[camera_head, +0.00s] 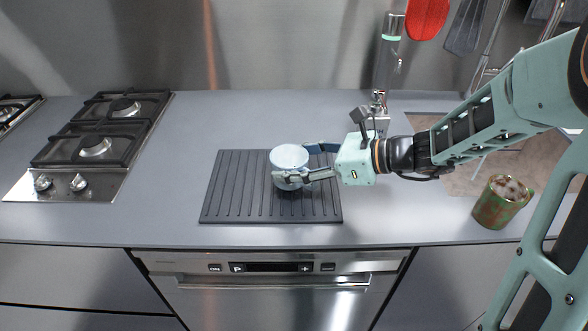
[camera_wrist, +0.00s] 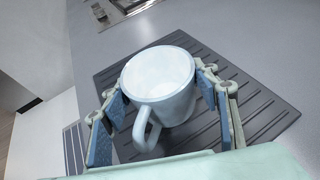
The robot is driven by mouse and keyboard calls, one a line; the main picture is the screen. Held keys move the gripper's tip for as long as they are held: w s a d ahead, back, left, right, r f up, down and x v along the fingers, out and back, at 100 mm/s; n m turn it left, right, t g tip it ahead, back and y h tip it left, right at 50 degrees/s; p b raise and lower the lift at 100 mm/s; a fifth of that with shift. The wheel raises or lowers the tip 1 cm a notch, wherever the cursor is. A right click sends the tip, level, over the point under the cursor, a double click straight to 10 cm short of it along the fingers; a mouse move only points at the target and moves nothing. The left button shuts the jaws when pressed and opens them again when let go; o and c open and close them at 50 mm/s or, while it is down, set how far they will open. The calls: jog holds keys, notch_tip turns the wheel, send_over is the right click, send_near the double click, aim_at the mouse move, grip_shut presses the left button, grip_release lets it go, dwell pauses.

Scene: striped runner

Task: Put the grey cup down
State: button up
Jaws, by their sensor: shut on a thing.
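The grey cup (camera_head: 289,158) is pale, upright and over the middle of the dark ribbed mat (camera_head: 237,187). My gripper (camera_head: 305,164) reaches in from the right and is shut on the cup, with a finger on either side of it. In the wrist view the cup (camera_wrist: 160,80) sits between the blue-padded fingers, with its handle toward my palm. The inside of the cup looks empty. The mat (camera_wrist: 262,108) also shows beneath it there. I cannot tell whether the cup's base touches the mat.
A gas hob (camera_head: 92,148) is at the left of the grey counter. A green and brown mug (camera_head: 502,202) with something in it stands at the right, near the front edge. The counter (camera_head: 190,130) between hob and mat is clear. Utensils (camera_head: 428,15) hang at the upper right.

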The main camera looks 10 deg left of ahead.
jog(key=shift+f, duration=0.75)
jog(key=shift+f, duration=0.1)
jog(key=o, duration=1.5)
jog(key=shift+f, duration=0.1)
jog(key=shift+r, duration=0.2)
jog(key=shift+d+r, duration=0.15)
jog(key=shift+d, duration=0.25)
jog(key=p+v, duration=0.1)
jog(key=v, duration=1)
jog(key=shift+s+d, duration=0.15)
